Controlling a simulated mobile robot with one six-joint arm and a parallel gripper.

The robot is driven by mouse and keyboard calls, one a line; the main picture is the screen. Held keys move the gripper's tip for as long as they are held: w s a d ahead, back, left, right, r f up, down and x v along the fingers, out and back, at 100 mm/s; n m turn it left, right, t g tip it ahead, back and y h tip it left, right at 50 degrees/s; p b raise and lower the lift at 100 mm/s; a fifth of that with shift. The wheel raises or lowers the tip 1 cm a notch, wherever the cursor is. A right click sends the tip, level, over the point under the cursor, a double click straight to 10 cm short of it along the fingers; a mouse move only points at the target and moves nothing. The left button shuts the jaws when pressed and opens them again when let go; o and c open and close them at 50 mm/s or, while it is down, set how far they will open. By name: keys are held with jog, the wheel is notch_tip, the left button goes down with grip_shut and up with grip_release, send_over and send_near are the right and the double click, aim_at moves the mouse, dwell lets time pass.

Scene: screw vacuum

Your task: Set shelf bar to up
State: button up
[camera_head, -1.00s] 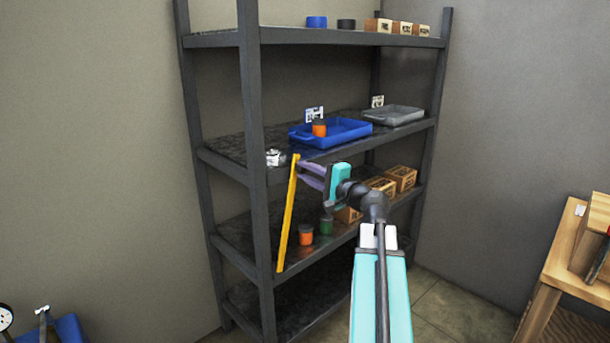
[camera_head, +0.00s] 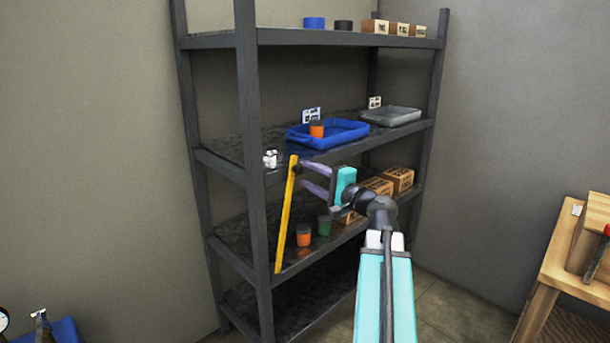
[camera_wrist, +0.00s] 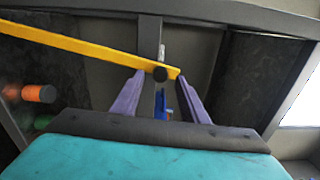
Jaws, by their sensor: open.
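The shelf bar is a long, thin yellow bar (camera_head: 286,215) at the front of the shelf rack. It stands nearly upright, slightly tilted, from the middle shelf's front edge down to the lower shelf's edge. My gripper (camera_head: 303,174) is open beside the bar's upper end.
A blue tray (camera_head: 350,132) with an orange-and-black jar (camera_head: 317,129) stands on the middle shelf, beside a grey tray (camera_head: 391,116). An orange jar (camera_head: 304,236), a green jar (camera_head: 324,226) and boxes (camera_head: 398,179) are on the lower shelf. A wooden table (camera_head: 560,260) stands right.

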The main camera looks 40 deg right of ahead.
jog(key=s+d+b, duration=0.1)
jog(key=s+b, duration=0.6)
jog(key=s, duration=0.4)
jog(key=shift+d+f, duration=0.15)
jog(key=shift+f, duration=0.1)
dwell(0.3)
jog(key=shift+w, duration=0.1)
dwell(0.3)
